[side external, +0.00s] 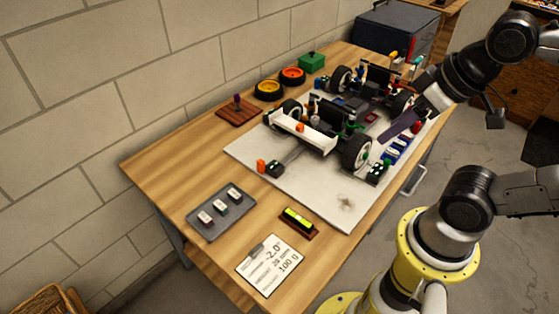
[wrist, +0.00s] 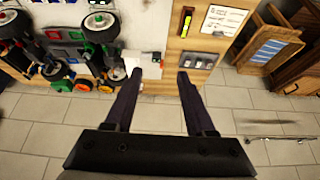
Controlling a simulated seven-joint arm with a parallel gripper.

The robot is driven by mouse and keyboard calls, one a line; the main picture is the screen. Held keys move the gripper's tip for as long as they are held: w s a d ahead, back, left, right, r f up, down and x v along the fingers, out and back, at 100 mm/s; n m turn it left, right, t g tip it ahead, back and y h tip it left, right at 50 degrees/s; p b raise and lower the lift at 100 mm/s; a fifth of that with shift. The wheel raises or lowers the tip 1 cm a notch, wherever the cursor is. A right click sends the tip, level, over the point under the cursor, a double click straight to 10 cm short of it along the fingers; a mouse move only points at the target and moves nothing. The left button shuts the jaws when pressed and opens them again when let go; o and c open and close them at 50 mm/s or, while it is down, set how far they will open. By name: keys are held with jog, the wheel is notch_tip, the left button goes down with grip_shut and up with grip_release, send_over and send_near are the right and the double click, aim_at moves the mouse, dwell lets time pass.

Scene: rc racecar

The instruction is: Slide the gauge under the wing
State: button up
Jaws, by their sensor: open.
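The racecar (side external: 345,110) stands on a white board, with its white wing (side external: 300,132) at the end facing the camera. A level-like gauge (side external: 298,219) with a bright yellow-green bar lies on a dark wooden base near the table's front edge, apart from the car. It also shows in the wrist view (wrist: 187,20). My gripper (wrist: 160,73) is open, with nothing between its two long dark fingers. In the side view my gripper (side external: 405,125) is beside the car, over the right edge of the board. The wing is not clear in the wrist view.
A grey tray (side external: 221,212) with several small blocks and a white card (side external: 269,265) lie near the gauge. Orange and yellow rings (side external: 268,90) and a green box (side external: 312,62) are by the wall. The board's front corner is mostly clear.

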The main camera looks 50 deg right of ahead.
jog(key=w+r, duration=0.6)
jog(key=w, duration=0.1)
jog(key=g, duration=0.6)
send_over(261, 161)
notch_tip(261, 161, down, 20)
notch_tip(261, 161, down, 14)
jog(key=shift+a+r, duration=0.1)
grip_shut()
